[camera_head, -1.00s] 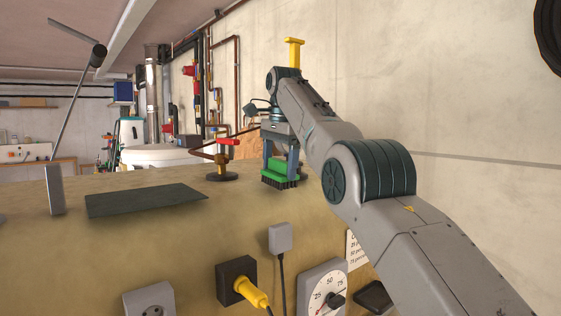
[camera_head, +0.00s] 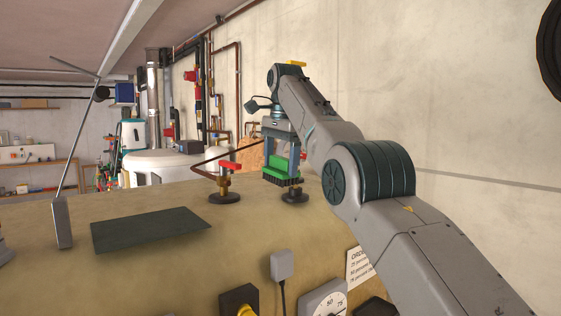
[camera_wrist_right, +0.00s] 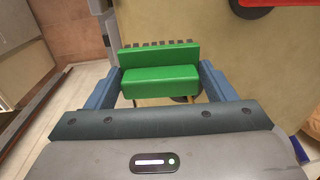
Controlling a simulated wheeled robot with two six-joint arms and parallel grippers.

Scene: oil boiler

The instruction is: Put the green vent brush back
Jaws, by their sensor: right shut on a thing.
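The green vent brush (camera_head: 282,170) has a bright green block with dark bristles pointing down. In the head view my right gripper (camera_head: 283,160) holds it above the back right part of the tan worktop; I cannot tell whether the bristles touch anything. In the right wrist view the green block (camera_wrist_right: 160,75) sits between the two blue-grey fingers, which are shut on it, with dark bristle tips showing beyond it. My left gripper is not in view.
A brass valve with a red handle (camera_head: 226,184) stands just left of the brush. A dark mat (camera_head: 150,229) and an upright grey block with a rod (camera_head: 62,222) are at left.

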